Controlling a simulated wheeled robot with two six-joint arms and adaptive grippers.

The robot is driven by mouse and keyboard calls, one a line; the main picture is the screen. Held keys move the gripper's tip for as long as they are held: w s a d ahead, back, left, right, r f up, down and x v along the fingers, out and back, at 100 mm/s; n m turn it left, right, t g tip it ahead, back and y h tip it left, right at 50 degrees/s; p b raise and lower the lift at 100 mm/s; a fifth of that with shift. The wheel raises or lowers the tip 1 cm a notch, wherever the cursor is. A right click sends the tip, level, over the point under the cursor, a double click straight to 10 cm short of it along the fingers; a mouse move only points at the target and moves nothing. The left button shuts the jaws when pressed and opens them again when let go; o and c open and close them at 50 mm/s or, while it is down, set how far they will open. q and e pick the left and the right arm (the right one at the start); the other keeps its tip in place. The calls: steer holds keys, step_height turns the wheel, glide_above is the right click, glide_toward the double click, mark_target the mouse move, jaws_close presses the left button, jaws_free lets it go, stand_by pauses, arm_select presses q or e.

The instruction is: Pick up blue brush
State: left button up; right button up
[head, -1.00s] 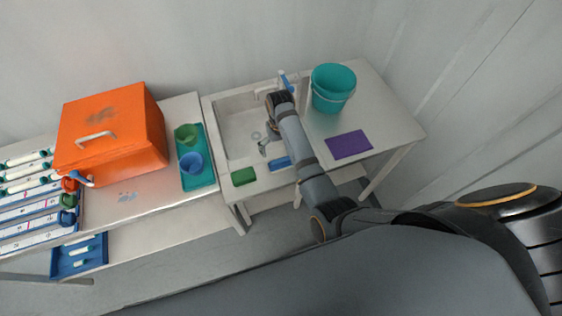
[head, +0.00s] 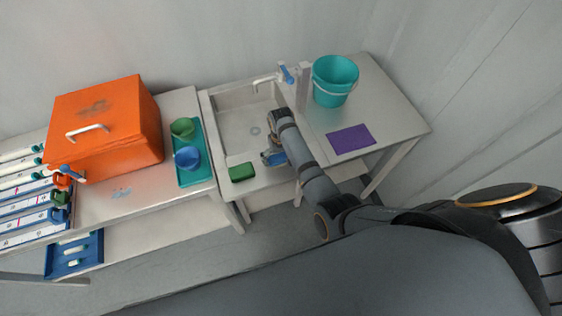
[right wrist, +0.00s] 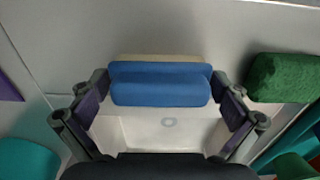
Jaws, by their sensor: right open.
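The blue brush (right wrist: 160,85) lies at the front edge of the sink and sits between the spread fingers of my right gripper (right wrist: 160,108) in the right wrist view. The fingers stand at its two ends, and it looks close to them; whether they touch it I cannot tell. The right gripper is open. My left gripper is not in view.
A green sponge (head: 242,172) lies just left of the brush. The sink (head: 235,125) has a tap (head: 264,80) behind it. A purple cloth (head: 350,139) and a teal bucket (head: 334,80) are to the right. A teal tray (head: 196,178) with cups and an orange box (head: 105,130) are left.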

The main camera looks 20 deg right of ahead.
steer(key=shift+r, duration=0.2)
steer(key=c, duration=0.8)
